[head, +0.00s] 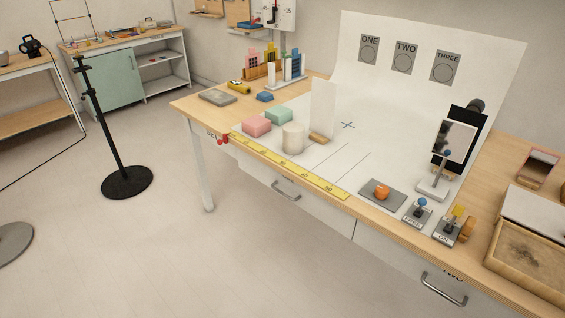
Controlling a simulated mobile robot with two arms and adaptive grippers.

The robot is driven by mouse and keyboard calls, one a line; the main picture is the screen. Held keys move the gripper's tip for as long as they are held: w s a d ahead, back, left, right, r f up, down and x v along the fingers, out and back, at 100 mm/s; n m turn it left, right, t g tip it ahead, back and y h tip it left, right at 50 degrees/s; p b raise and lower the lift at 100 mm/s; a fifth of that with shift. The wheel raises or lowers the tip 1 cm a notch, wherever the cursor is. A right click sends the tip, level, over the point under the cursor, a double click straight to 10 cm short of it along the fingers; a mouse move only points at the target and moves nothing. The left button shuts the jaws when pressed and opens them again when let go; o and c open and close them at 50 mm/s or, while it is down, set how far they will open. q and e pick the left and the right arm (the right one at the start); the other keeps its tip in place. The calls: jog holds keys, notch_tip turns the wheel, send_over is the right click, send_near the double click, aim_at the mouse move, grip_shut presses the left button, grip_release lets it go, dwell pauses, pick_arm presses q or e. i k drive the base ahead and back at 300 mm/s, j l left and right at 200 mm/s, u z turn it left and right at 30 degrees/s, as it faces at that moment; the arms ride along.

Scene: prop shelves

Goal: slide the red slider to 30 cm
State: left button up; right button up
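A yellow ruler (291,168) runs along the front edge of the table, with dark marks too small to read surely. A small red piece (223,140), which looks like the red slider, sits at the ruler's left end by the table's front edge. Neither of my grippers shows in the head view, and nothing is seen touching the red piece.
Pink (257,126) and green (279,115) blocks and a cream cylinder (293,138) stand behind the ruler. An orange knob on a grey plate (383,194) and two small lever switches (418,212) are to its right. Floor in front is clear; a black stand (105,130) is left.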

aim_at(225, 140)
jog(key=i+j, duration=0.2)
jog(key=i, duration=0.2)
jog(key=i+j+z, duration=0.1)
jog(key=i+j, duration=0.15)
jog(key=i, duration=0.15)
